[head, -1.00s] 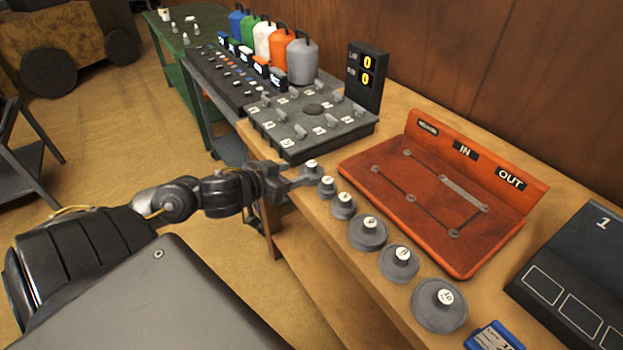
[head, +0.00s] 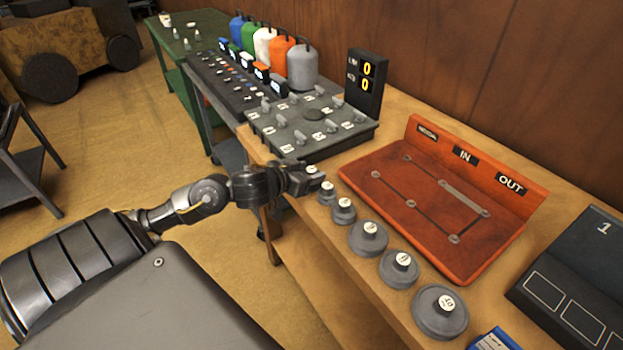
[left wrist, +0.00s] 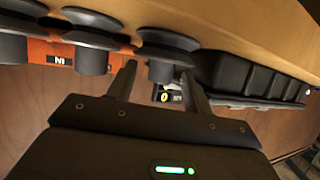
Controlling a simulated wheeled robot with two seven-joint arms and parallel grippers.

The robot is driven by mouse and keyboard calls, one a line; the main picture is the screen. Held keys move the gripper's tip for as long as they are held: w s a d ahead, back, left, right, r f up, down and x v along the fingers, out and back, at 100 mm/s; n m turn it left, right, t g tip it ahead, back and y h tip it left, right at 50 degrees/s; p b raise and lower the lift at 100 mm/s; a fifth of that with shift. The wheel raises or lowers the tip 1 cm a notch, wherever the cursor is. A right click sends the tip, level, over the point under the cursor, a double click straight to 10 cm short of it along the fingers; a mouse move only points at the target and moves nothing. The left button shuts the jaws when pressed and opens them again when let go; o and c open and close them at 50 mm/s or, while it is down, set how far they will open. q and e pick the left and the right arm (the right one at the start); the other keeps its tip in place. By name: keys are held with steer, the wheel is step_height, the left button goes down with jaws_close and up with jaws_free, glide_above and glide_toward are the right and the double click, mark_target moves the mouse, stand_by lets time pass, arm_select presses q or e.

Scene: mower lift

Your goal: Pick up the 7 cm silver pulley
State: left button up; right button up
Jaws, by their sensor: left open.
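Several grey, silver-looking pulleys with white number labels stand in a row along the bench's front edge, growing larger towards the near end. The largest pulley (head: 440,312) is marked 10. The others, such as the middle-sized pulley (head: 368,239) and the smaller pulley (head: 344,211), have labels too small to read surely, so I cannot tell which is 7 cm. My left gripper (head: 314,178) is at the far, smallest end of the row, partly hiding the last pulley. In the left wrist view, its open fingers stand on either side of one pulley (left wrist: 168,48); contact is unclear. My right gripper is not in view.
An orange board (head: 390,225) with IN and OUT signs lies behind the row. A grey panel with knobs (head: 300,135) and a display (head: 367,80) reading 0 and 0 stand beyond my gripper. A dark box marked 1 (head: 575,290) and a blue item (head: 493,341) are at the right.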

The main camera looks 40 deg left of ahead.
arm_select(q)
steer(key=c, duration=1.1)
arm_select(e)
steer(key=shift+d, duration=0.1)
arm_select(q)
steer(key=shift+r, duration=0.1)
